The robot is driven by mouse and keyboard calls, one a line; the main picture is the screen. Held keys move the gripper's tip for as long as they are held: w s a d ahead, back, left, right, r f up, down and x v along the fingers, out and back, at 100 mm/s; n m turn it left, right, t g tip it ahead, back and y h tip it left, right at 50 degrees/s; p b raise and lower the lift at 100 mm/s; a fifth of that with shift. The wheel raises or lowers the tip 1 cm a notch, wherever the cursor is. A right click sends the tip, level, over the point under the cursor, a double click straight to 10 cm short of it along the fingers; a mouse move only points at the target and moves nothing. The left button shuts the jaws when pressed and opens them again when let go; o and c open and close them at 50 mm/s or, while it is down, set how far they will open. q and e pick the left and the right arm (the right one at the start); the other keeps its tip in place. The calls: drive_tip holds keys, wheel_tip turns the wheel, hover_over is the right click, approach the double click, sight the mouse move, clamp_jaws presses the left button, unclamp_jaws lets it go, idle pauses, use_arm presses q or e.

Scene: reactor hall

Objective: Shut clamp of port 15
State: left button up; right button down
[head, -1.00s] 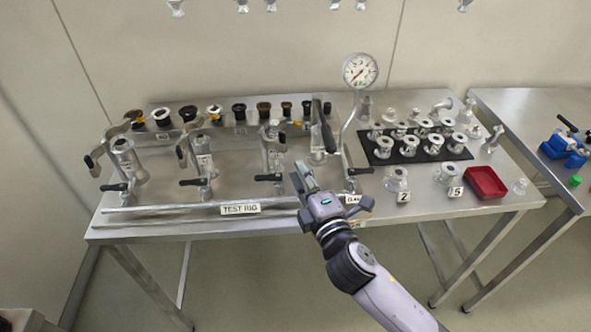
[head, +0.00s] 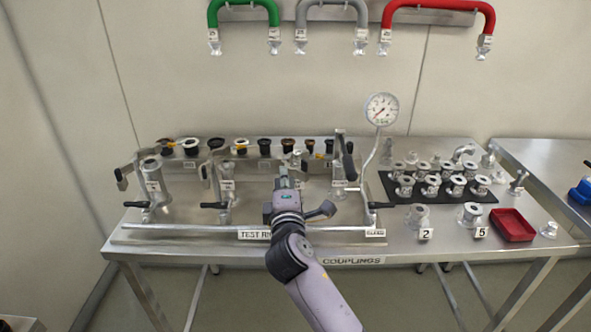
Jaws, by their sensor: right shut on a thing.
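The test rig (head: 190,231) on the steel bench has a row of upright ports with clamps. The port numbers are too small to read. My right gripper (head: 283,178) reaches in from below, at the third port from the left (head: 296,166). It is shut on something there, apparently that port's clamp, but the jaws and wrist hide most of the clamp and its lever. The fourth clamp's dark handle (head: 347,160) stands upright just to the right. The first port (head: 150,170) and second port (head: 220,180) stand to the left. My left gripper is not in view.
A gauge (head: 381,109) rises on a bent pipe right of the rig. A black mat (head: 392,199) carries several metal couplings. A red tray (head: 512,226) lies at the right. Dark caps line the back ledge. Coloured hoses (head: 345,3) hang on the wall.

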sight(296, 172)
drive_tip(key=w+d, duration=0.1)
drive_tip(key=w+d+p, duration=0.1)
drive_tip(key=w, duration=0.1)
drive_tip(key=shift+w+d, duration=0.1)
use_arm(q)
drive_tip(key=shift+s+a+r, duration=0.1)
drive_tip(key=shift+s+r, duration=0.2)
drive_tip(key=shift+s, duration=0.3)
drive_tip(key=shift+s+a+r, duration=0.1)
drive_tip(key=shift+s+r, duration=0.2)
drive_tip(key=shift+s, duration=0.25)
use_arm(e)
drive_tip(key=shift+w+d, duration=0.2)
drive_tip(key=shift+d, duration=0.05)
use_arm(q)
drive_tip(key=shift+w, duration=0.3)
